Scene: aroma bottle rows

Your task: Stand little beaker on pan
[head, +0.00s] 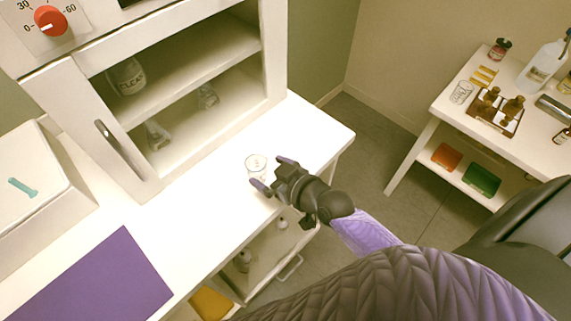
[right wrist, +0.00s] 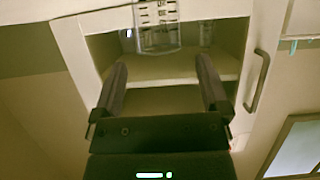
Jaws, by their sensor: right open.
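A small clear glass beaker (head: 256,166) stands upright on the white bench (head: 215,215), near its right end. In the right wrist view the beaker (right wrist: 158,28) shows at the top, with markings on its glass. My right gripper (head: 272,173) is open and empty, low over the bench, with its fingers pointing at the beaker. In the right wrist view, the beaker shows just beyond and between the fingertips (right wrist: 161,66). I cannot make out a pan for certain in either view. My left gripper is not in view.
An open-fronted white cabinet (head: 190,75) with glassware stands behind the beaker. A purple mat (head: 95,280) and a white box (head: 35,190) with a teal item lie left. A side table (head: 430,108) with bottles stands right across a floor gap. Bare bench lies between beaker and mat.

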